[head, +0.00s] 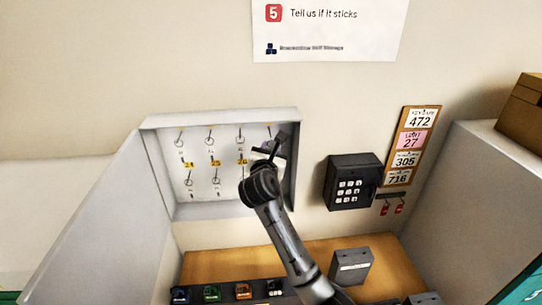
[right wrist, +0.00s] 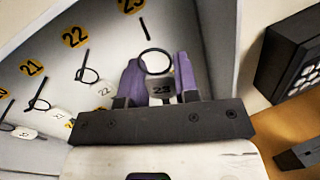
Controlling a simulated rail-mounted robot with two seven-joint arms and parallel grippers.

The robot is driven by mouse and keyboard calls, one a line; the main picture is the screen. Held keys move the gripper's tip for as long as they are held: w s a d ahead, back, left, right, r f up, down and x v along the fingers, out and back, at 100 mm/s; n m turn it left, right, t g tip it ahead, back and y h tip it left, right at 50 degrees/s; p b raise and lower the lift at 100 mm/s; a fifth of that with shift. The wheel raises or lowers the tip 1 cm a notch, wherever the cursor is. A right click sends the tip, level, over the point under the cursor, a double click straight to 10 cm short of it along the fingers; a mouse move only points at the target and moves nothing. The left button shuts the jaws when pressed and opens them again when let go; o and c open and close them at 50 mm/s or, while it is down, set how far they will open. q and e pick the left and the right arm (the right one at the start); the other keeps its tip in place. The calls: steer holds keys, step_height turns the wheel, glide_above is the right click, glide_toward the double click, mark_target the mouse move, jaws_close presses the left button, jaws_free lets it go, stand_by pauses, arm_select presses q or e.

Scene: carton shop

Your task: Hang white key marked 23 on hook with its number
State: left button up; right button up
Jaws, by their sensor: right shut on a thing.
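My right gripper (head: 269,148) is at the upper right of the open key cabinet (head: 222,208). In the right wrist view its purple fingers (right wrist: 159,80) are shut on the key's tag marked 23 (right wrist: 161,88), which looks grey in shadow. The key's dark ring (right wrist: 155,62) stands up above the fingertips. The bare hook (right wrist: 144,29) under the yellow label 23 (right wrist: 131,4) is just above the ring in the picture. The ring looks apart from the hook; the depth between them is hard to tell. My left gripper is not in view.
Keys hang on the hooks at labels 22 (right wrist: 75,37) and 21 (right wrist: 32,68), left of the gripper. A lower row carries labels such as 25 (head: 215,163). The cabinet's right wall is close to the gripper. A black keypad (head: 353,181) is to the right.

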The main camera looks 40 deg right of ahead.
steer(key=w+d, duration=0.1)
steer(key=w+d+b, duration=0.1)
steer(key=w, duration=0.1)
steer(key=w+d+f+b, duration=0.1)
steer(key=shift+w, duration=0.4)
stand_by(0.5)
stand_by(0.4)
stand_by(0.4)
steer(key=o, duration=1)
steer(key=shift+c, duration=0.2)
